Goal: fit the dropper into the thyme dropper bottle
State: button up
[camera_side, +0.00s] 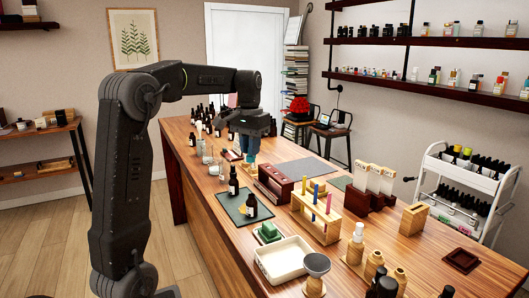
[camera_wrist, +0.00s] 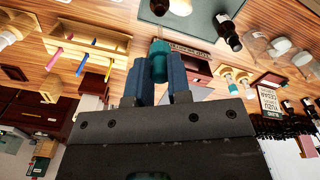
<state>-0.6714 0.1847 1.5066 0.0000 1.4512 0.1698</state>
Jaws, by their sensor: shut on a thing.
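My gripper (camera_side: 247,155) is shut on a dropper with a teal top (camera_wrist: 159,60), which sits between its blue fingers in the wrist view. The gripper hangs above the table, behind the green mat and near the dark red rack. A dark bottle also shows in the wrist view (camera_wrist: 227,32). I cannot read which label says thyme.
The dark red rack (camera_side: 272,186) stands right of the mat. A wooden rack with coloured tubes (camera_side: 318,213), a white tray (camera_side: 284,259) and a green block (camera_side: 268,232) stand nearer the front. Glass jars (camera_side: 213,166) and several dark bottles lie to the left and back.

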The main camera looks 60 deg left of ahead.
aim_at(251, 174)
jog(key=shift+f, duration=0.1)
jog(key=shift+f, duration=1.8)
jog(key=shift+f, duration=0.1)
jog(key=shift+f, duration=2.25)
jog(key=shift+f, duration=1.25)
jog(key=o, duration=0.7)
jog(key=shift+r, duration=0.1)
